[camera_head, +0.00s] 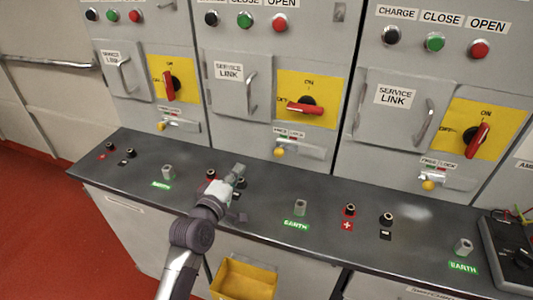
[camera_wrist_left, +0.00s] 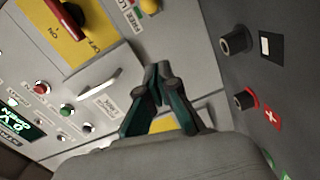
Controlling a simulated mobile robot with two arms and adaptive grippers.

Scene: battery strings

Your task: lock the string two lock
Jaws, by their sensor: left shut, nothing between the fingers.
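Three cabinet panels each carry a small lock with a yellow knob under a FREE/LOCK label: the left lock (camera_head: 161,126), the middle lock (camera_head: 279,151) and the right lock (camera_head: 428,184). No string number is readable, but the middle panel is the second of the three. Its red switch handle (camera_head: 305,107) lies about level on its yellow plate. My left gripper (camera_head: 238,170) is shut and empty above the shelf, left of and slightly below the middle lock, apart from it. In the left wrist view its fingertips (camera_wrist_left: 157,70) meet, and a yellow lock knob (camera_wrist_left: 150,5) shows at the top edge.
The dark shelf (camera_head: 130,172) carries several terminals, including a red-marked socket (camera_head: 350,209) and a black one (camera_head: 387,219). A meter (camera_head: 505,255) stands at the right end. A yellow bin (camera_head: 245,280) is below. The service link handle (camera_head: 252,92) juts out.

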